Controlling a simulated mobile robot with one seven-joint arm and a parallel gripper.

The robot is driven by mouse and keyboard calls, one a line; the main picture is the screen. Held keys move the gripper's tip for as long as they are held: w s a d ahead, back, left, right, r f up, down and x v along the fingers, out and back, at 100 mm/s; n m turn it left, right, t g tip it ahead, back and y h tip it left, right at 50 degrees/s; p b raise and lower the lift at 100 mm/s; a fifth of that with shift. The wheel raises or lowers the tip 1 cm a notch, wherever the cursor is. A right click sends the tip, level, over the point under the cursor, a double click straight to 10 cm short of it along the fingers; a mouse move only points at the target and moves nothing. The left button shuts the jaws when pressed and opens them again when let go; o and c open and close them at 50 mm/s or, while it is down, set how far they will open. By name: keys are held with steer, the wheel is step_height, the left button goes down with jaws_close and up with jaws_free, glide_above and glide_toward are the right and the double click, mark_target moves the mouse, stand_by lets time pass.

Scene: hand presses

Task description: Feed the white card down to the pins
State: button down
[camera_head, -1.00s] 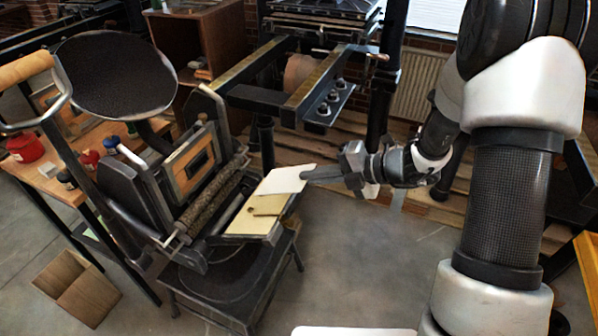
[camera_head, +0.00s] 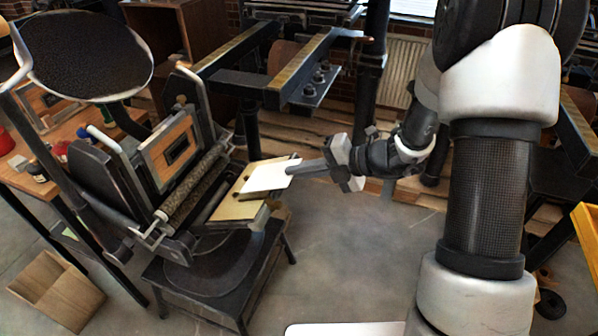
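The white card (camera_head: 268,176) is held by its right end in my gripper (camera_head: 296,166), which is shut on it. The card is over the upper right part of the tan platen (camera_head: 228,210) of the small hand press. I cannot tell whether the card touches the platen or hovers just above it. A small dark pin or tab shows at the card's lower edge on the platen; other pins are too small to make out.
The press's roller (camera_head: 193,187) and upright wood-framed bed (camera_head: 170,150) stand left of the platen. The round black ink disc (camera_head: 85,55) is at upper left. A larger press frame (camera_head: 300,75) stands behind. A wooden box (camera_head: 55,290) lies on the floor.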

steer(key=f+b, duration=0.1)
steer(key=a+f+b, duration=0.2)
steer(key=shift+w+a+f, duration=0.1)
steer(key=shift+w+f, duration=0.25)
steer(key=shift+w, duration=0.05)
steer(key=c, duration=2)
jaws_free()
steer(key=shift+r, duration=0.1)
steer(key=shift+p+v, duration=1.9)
steer(key=shift+v, duration=0.35)
